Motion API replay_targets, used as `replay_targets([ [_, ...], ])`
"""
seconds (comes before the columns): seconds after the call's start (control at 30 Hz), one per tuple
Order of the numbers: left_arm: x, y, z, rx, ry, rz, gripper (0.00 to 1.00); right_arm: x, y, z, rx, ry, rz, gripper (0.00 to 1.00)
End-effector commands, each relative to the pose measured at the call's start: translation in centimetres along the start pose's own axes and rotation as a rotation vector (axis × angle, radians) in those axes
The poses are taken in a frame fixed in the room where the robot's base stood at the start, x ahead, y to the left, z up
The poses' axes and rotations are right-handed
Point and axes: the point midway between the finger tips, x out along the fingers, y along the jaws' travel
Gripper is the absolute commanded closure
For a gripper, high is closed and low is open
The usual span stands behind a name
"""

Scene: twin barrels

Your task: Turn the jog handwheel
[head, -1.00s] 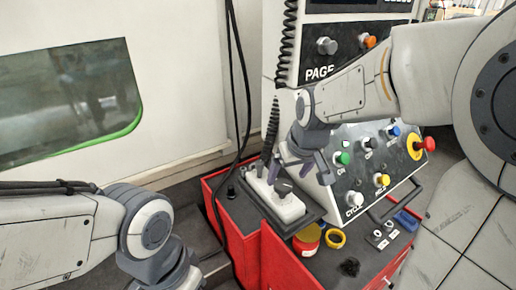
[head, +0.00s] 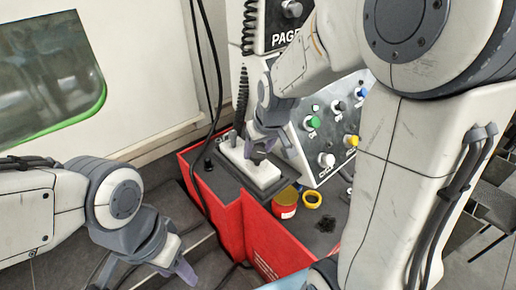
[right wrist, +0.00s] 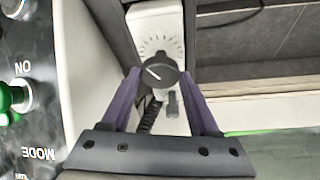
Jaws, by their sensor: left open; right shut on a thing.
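The jog handwheel is a small dark round knob with a white pointer line and a handle, on a white box (head: 262,177). In the right wrist view the handwheel (right wrist: 157,73) sits below a ring of tick marks on the box (right wrist: 160,25). My right gripper (right wrist: 160,85) has one purple finger on each side of the handwheel and is shut on it. In the head view my right gripper (head: 266,143) reaches down over the box and hides part of the handwheel. My left gripper (head: 150,272) is open and empty at the lower left, well away from the box.
The red cabinet (head: 228,215) carries the white box, a red-and-yellow tin (head: 285,203) and a yellow ring (head: 312,200). A control panel with coloured buttons (head: 312,122) rises close beside my right gripper. Black cables (head: 207,80) hang behind the cabinet.

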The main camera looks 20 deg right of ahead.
Motion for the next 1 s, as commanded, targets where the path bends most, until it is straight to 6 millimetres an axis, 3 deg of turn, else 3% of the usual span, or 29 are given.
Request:
replay_targets([
  [0.47,1.8,-0.2,0.1,0.000,0.001,0.000,0.50,0.3,-0.3,0.0,0.187,0.004,0.080,0.95],
  [1.0,8.1,-0.6,0.4,0.006,0.001,0.000,0.50,0.5,-0.7,-0.2,0.658,0.007,0.272,0.95],
])
